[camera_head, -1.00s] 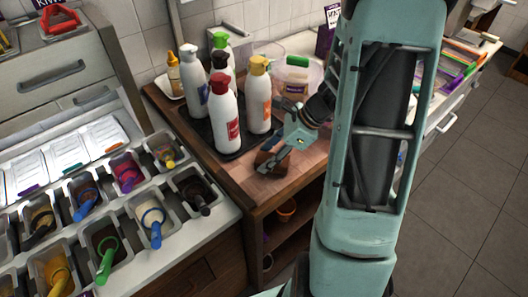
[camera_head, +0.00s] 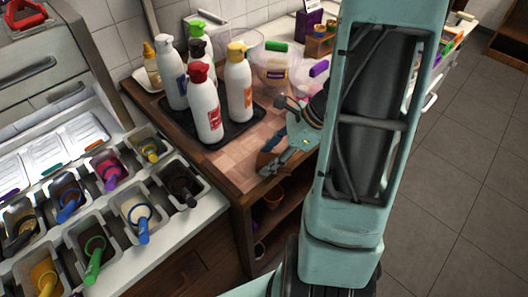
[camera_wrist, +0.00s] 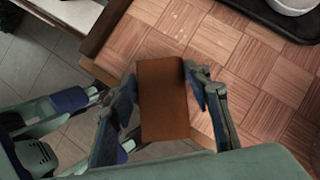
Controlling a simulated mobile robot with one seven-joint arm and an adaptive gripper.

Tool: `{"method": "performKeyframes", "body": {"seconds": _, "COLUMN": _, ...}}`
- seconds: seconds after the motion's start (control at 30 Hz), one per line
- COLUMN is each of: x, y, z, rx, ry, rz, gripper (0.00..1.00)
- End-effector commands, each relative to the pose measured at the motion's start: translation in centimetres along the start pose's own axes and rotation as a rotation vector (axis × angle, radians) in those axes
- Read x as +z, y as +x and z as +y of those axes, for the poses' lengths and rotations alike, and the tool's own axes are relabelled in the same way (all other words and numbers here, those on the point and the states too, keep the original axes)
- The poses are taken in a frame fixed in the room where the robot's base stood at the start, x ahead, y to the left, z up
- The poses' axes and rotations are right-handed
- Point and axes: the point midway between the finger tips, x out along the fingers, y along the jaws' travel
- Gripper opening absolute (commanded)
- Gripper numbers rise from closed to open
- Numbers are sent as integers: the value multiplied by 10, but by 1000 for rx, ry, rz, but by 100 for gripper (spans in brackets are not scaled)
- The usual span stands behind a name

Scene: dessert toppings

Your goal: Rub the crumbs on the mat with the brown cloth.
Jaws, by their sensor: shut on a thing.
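My gripper (camera_wrist: 162,82) is shut on the brown cloth (camera_wrist: 163,105), a folded block between its two fingers in the wrist view. In the head view, my gripper (camera_head: 284,158) and the cloth (camera_head: 267,160) are low over the front edge of the mat (camera_head: 232,168). The mat has a checkered wood-like pattern and also fills the upper right of the wrist view (camera_wrist: 250,65). A few tiny pale specks that look like crumbs (camera_wrist: 180,12) show on the mat near the top of the wrist view. I cannot tell whether the cloth touches the mat.
Clear tubs (camera_head: 283,70) stand farther back. Topping bins (camera_head: 135,208) line the left counter. The counter's front edge and open floor (camera_head: 440,190) are close to my gripper.

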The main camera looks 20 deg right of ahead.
Motion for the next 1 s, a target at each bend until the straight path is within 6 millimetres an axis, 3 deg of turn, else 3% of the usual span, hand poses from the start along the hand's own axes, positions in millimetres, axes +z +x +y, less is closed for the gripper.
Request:
{"method": "performKeyframes", "body": {"seconds": 0.43, "x": 14, "y": 7, "z": 16, "rx": 2, "ry": -1, "rz": 0, "gripper": 6}}
{"method": "performKeyframes", "body": {"seconds": 1.0, "x": 34, "y": 23, "z": -10, "rx": 0, "ry": -1, "rz": 0, "gripper": 6}}
